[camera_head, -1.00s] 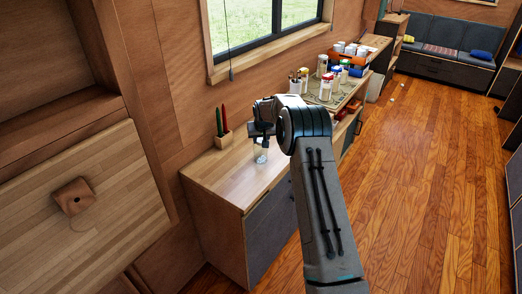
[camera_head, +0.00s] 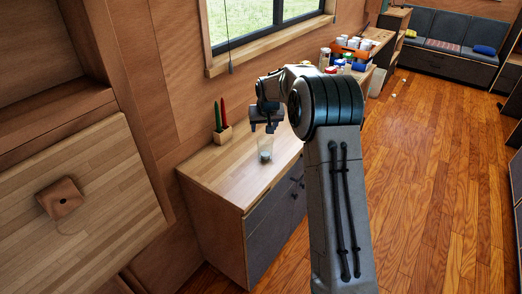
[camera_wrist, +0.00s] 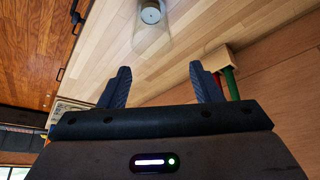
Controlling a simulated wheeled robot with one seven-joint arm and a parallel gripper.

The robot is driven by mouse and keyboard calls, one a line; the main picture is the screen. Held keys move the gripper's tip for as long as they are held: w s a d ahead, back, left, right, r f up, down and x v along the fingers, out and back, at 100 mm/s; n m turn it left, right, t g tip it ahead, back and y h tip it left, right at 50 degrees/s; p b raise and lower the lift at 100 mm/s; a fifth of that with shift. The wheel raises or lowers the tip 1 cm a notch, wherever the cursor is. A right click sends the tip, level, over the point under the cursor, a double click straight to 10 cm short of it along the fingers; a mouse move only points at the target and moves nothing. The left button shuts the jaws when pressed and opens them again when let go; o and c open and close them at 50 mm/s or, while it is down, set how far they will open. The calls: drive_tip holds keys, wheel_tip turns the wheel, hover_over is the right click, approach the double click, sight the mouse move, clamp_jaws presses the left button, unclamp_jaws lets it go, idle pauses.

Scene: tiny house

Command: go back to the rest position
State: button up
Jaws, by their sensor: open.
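A wooden holder (camera_head: 223,134) with a green and a red candle-like stick stands on the counter against the wall. Jars and an orange caddy (camera_head: 350,52) stand farther back. A window (camera_head: 262,25) is above. The wooden floor (camera_head: 430,180) at right is clear.

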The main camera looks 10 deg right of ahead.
drive_tip(key=s+r, duration=1)
drive_tip(key=s, duration=0.3)
drive_tip(key=s+f+g, duration=0.2)
drive_tip(key=s, duration=3)
drive_tip(key=shift+s+a+f+b, duration=0.15)
drive_tip(key=shift+s+f+b, duration=0.05)
drive_tip(key=shift+f+b, duration=0.15)
drive_tip(key=c, duration=0.5)
drive_tip(key=shift+a, duration=0.1)
